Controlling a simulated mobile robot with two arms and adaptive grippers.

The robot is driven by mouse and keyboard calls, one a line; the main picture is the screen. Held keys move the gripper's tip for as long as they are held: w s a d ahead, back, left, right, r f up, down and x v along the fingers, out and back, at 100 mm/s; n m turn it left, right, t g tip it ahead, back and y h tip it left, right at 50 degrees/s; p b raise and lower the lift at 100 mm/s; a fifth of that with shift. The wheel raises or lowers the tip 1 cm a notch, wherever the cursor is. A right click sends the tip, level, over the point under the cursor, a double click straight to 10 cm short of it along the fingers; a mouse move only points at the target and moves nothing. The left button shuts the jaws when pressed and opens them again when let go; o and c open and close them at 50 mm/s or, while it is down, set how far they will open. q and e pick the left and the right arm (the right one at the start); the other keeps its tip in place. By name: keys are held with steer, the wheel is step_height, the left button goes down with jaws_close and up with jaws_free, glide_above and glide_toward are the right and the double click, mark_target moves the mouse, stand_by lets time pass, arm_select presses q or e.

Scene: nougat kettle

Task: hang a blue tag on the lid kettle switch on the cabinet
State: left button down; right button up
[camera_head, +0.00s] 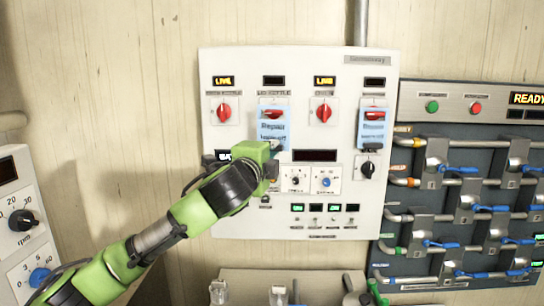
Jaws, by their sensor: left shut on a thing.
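My left gripper (271,153) reaches up to the white cabinet (222,180) and is shut on the lower part of a blue tag (273,126). This tag lies flat over the second switch from the left, labelled as the lid kettle switch (272,114), whose red knob shows at the tag's upper part. Whether the tag hangs on the knob by itself cannot be told. A second blue tag (371,130) hangs at the fourth switch (374,114). My right gripper is not in view.
The first red switch (223,112) and third red switch (323,112) bear no tag, and their displays read LIVE. A pipe-and-valve panel (465,215) stands to the right. A shelf (245,280) with small items, some green, lies below.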

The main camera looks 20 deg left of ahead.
arm_select(q)
steer(key=shift+w+a+f, duration=0.1)
steer(key=shift+w+a, duration=0.1)
steer(key=shift+w, duration=0.45)
steer(key=shift+w+a+f, duration=0.1)
steer(key=shift+w+a, duration=0.05)
steer(key=shift+w, duration=0.5)
steer(key=shift+w+a+f+p, duration=0.1)
steer(key=shift+w+a+p, duration=0.1)
steer(key=shift+w, duration=0.55)
steer(key=shift+w+a+f+p, duration=0.15)
steer(key=shift+w+a, duration=0.1)
steer(key=shift+w, duration=0.55)
steer(key=shift+w+a+r+p, duration=0.1)
steer(key=shift+w+a+p, duration=0.1)
steer(key=shift+w, duration=0.55)
steer(key=c, duration=2)
jaws_free()
steer(key=shift+f, duration=0.1)
